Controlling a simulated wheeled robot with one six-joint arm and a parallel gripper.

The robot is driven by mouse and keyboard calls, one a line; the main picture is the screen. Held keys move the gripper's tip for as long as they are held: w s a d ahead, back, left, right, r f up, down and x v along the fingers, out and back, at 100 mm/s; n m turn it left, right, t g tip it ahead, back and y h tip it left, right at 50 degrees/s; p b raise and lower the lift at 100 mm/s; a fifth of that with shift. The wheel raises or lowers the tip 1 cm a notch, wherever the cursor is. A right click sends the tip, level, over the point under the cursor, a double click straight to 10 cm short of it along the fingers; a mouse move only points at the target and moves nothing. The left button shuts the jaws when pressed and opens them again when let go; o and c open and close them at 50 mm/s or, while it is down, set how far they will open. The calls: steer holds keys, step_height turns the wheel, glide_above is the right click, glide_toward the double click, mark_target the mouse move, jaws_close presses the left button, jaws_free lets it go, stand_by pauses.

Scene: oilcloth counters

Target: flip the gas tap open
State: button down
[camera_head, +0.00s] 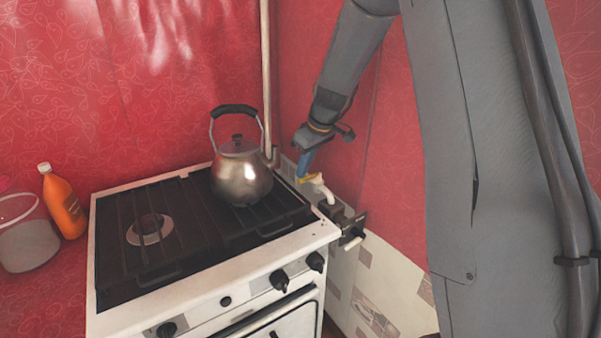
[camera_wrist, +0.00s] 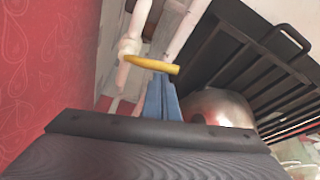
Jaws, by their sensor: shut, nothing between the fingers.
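The gas tap is a yellow lever (camera_head: 308,179) on a white pipe (camera_head: 327,193), beside the stove's back right corner. In the wrist view the yellow lever (camera_wrist: 150,64) lies crosswise just beyond the fingertips, with its left end at the white pipe (camera_wrist: 127,58). My gripper (camera_head: 302,175) has blue fingers and comes down from above to the lever. In the wrist view my gripper (camera_wrist: 154,74) is shut and empty, its tips at or very near the lever. I cannot tell whether they touch.
A metal kettle (camera_head: 241,174) stands on the stove (camera_head: 330,229), just left of my gripper; it also shows in the wrist view (camera_wrist: 220,106). A vertical pipe (camera_head: 266,70) runs up the corner behind. The red wall (camera_head: 340,165) is close on the right. An orange bottle (camera_head: 63,203) stands far left.

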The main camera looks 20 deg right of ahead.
steer(key=n+b, duration=0.1)
steer(key=s+d+n+b, duration=0.1)
steer(key=shift+s+f+n+g+y+b, duration=0.1)
steer(key=shift+f+n+g+y+b, duration=0.05)
steer(key=shift+n+g+y+b, duration=0.2)
steer(key=n+b, duration=0.1)
steer(key=s+d+n+g, duration=0.1)
steer(key=n, duration=0.1)
steer(key=shift+s+d+y+b, duration=0.2)
steer(key=shift+s+y+b, duration=0.1)
steer(key=shift+y+b, duration=0.05)
steer(key=shift+d, duration=0.1)
steer(key=shift+r, duration=0.2)
steer(key=a, duration=0.1)
steer(key=w+a+r, duration=0.1)
steer(key=a+r, duration=0.1)
steer(key=shift+w+a, duration=0.2)
steer(key=shift+w, duration=0.1)
steer(key=v, duration=0.8)
steer(key=shift+s+d+r+b, duration=0.15)
steer(key=shift+d+r+b, duration=0.1)
steer(key=shift+r+b, duration=0.1)
steer(key=shift+s+f, duration=0.1)
